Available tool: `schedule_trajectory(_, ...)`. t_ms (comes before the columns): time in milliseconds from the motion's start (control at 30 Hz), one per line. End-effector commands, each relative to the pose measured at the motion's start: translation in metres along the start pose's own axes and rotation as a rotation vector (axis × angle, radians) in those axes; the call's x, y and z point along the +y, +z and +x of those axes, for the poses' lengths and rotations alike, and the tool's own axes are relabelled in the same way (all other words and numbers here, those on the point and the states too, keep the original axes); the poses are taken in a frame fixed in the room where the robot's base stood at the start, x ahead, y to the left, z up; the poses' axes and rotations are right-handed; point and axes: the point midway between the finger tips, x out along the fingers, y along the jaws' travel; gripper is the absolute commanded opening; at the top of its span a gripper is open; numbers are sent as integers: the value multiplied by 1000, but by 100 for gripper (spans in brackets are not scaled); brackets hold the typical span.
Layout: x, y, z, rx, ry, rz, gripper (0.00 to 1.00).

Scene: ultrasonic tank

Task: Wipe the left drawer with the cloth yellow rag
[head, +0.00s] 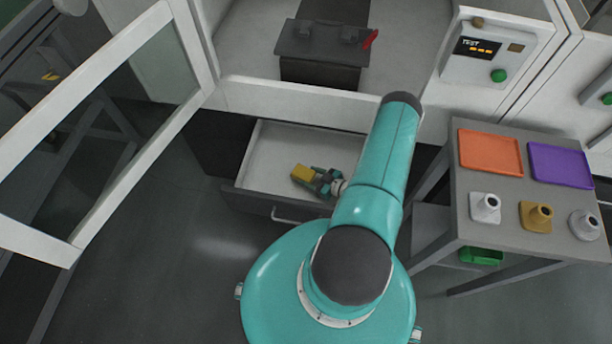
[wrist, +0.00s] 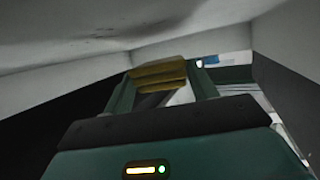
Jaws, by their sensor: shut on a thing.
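The yellow rag (head: 303,173) shows in the head view at the end of my arm, over the open drawer. My gripper (head: 318,178) is shut on the rag. In the wrist view the folded yellow rag (wrist: 158,75) is pinched between the two fingers of my gripper (wrist: 160,90). The left drawer (head: 250,161) is pulled out below the white cabinet, with a pale inside and a dark front with a light handle. My gripper and the rag are inside its outline, near the front. I cannot tell whether the rag touches the drawer floor.
A glass door (head: 95,130) with a white frame stands open at the left. A green bin (head: 480,256) is below. Dark floor is clear at front left.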

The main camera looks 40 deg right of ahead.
Motion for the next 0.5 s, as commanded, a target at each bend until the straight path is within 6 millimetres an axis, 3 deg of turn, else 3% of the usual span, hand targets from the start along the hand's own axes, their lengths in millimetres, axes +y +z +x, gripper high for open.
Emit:
schedule_trajectory(33, 2, 13, -12, -32, 5, -4, 28)
schedule_trajectory(500, 12, 20, -36, -32, 4, -4, 28)
